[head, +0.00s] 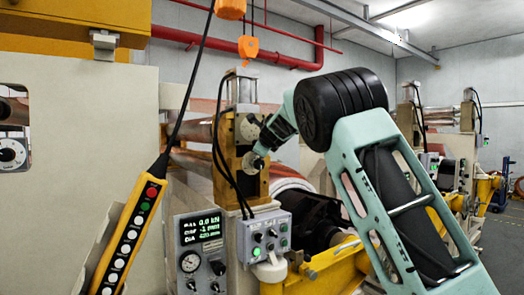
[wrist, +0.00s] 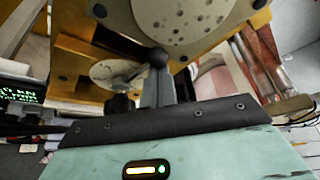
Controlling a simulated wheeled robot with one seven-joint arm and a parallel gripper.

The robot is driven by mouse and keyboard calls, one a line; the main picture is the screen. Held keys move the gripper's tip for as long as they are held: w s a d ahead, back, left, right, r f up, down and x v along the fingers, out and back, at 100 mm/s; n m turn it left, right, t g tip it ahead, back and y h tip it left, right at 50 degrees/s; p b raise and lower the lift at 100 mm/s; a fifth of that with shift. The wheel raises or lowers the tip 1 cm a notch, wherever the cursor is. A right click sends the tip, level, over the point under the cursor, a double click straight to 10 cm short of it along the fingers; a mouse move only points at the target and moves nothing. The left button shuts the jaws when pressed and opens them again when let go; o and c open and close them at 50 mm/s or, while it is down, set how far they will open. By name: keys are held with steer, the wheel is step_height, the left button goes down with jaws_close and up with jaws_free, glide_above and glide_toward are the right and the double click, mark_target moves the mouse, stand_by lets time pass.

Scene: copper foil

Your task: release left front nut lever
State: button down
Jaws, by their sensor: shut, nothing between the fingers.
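The brass-coloured stand (head: 228,165) carries two pale round discs, an upper disc (head: 247,127) and a lower disc (head: 251,162). The same upper disc (wrist: 180,15) and lower disc (wrist: 112,72) show close up in the wrist view. A dark ball knob (wrist: 157,56), seemingly a lever's end, sits at the tips of my gripper (wrist: 157,78). The fingers look closed together with nothing between them; I cannot tell whether they touch the knob. In the head view my gripper (head: 262,148) is at the right side of the stand by the discs.
A grey button box (head: 264,235) and a display panel with a gauge (head: 201,250) stand below the stand. A yellow pendant (head: 128,235) hangs on a cable at the left. Dark cables run down the stand's left side. Yellow machine framing (head: 335,265) lies below my arm.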

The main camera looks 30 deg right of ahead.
steer(key=shift+a, duration=0.35)
stand_by(0.3)
